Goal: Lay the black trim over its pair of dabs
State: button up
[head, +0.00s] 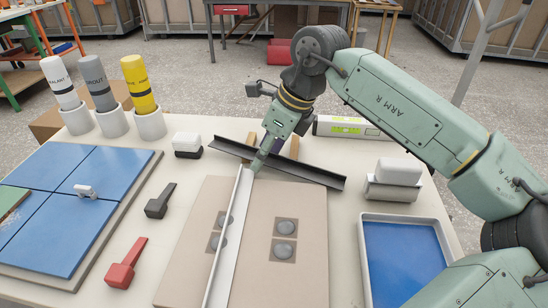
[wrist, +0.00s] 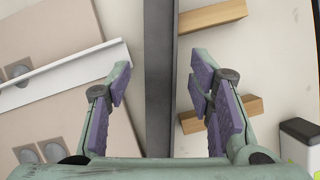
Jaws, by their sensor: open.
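The black trim (head: 315,174) is a long dark angled strip lying slantwise behind the beige board, by two small wooden blocks (head: 294,148). My gripper (head: 267,150) is over its middle, pointing down. In the wrist view, the black trim (wrist: 160,60) runs between my open fingers (wrist: 160,85), with a gap on both sides. On the board (head: 310,210), a pair of round grey dabs (head: 285,227) on darker square patches lies uncovered at the right. Another pair (head: 221,219) at the left is partly hidden by a white trim (head: 231,232) lying lengthwise.
Left are blue tiles (head: 104,168), a black-handled tool (head: 159,203) and a red one (head: 125,263). Tubes in white cups (head: 149,123) stand at the back left.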

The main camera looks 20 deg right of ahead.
jog(key=shift+c, duration=0.3)
grip_shut()
dwell(0.3)
